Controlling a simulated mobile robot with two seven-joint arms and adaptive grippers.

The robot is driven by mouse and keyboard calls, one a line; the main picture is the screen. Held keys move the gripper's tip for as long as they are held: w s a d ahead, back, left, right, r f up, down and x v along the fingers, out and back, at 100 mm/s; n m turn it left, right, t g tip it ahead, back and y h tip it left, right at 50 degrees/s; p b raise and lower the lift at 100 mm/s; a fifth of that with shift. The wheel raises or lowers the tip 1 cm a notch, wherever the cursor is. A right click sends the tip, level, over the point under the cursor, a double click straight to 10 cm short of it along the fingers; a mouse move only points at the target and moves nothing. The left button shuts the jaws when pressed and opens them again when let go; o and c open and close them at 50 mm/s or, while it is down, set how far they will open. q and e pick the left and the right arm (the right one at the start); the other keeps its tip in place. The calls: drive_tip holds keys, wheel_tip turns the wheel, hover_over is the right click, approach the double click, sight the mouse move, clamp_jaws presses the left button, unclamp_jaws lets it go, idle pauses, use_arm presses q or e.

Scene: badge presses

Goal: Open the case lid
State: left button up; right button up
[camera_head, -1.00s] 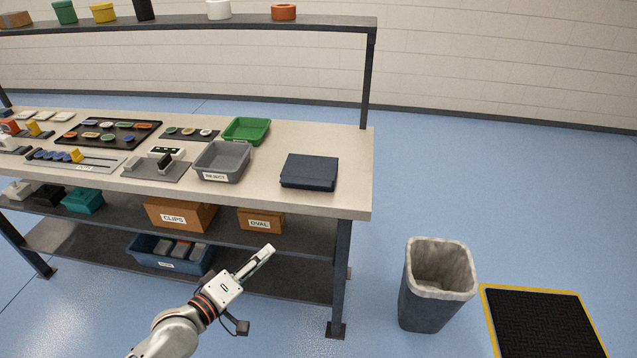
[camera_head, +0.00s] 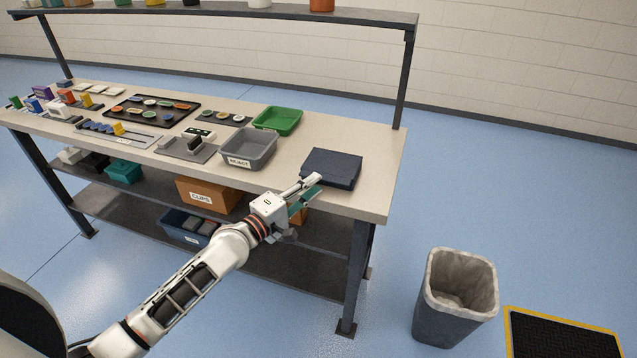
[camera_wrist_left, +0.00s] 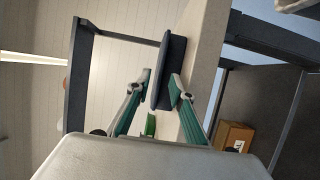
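The case (camera_head: 331,167) is a flat, dark navy box lying shut on the right end of the workbench. My left gripper (camera_head: 316,185) is at its near left edge, by the bench's front edge. In the left wrist view, which is turned sideways, the case (camera_wrist_left: 172,62) appears as a dark slab edge-on. The left gripper's green-padded fingers (camera_wrist_left: 162,78) are apart, one on each side of the slab's edge as seen there. I cannot tell whether they touch it. My right gripper is not in view.
A grey reject bin (camera_head: 249,149) and a green tray (camera_head: 277,121) stand left of the case on the workbench (camera_head: 376,190). An upper shelf (camera_head: 215,15) runs along the back. A waste bin (camera_head: 455,300) stands on the floor at right. Bench space right of the case is clear.

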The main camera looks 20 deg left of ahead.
sight(331, 166)
use_arm(q)
drive_tip(key=shift+x, duration=1.25)
clamp_jaws()
drive_tip(key=shift+w, duration=0.1)
